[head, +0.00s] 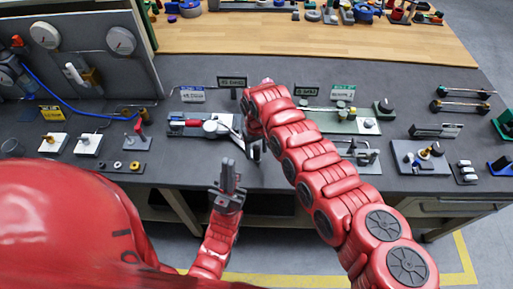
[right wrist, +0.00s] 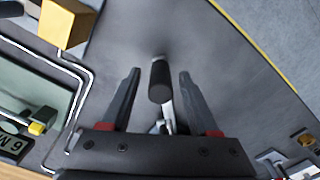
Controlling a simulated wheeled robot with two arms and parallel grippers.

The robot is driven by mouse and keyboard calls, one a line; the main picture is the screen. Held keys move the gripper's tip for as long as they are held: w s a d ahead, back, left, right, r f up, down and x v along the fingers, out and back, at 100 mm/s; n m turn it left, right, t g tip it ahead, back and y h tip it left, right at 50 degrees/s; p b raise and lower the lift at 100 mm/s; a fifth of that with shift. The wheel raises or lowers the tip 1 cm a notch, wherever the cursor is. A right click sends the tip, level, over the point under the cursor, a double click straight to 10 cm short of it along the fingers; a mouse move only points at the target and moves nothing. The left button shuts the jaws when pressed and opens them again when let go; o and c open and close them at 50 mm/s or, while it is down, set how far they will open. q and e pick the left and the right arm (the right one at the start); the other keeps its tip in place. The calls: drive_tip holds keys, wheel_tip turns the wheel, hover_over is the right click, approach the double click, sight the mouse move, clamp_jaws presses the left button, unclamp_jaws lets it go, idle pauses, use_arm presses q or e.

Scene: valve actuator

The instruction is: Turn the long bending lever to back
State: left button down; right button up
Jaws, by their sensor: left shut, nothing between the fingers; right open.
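The long bending lever shows in the right wrist view as a black cylindrical handle (right wrist: 160,82) on a thin silver rod. In the head view its silver mechanism (head: 216,127) is at the table's front, and its handle end is hidden by or blends with my right gripper. My right gripper (head: 253,147) is open at the front edge; in the wrist view its fingers (right wrist: 159,92) stand apart on both sides of the handle, with gaps visible on each side. My left gripper (head: 229,176) is shut and empty, pointing up in front of the table edge.
A gauge panel (head: 85,65) rises at the left.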

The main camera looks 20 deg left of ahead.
drive_tip(key=shift+f, duration=0.1)
clamp_jaws()
idle(0.3)
idle(1.1)
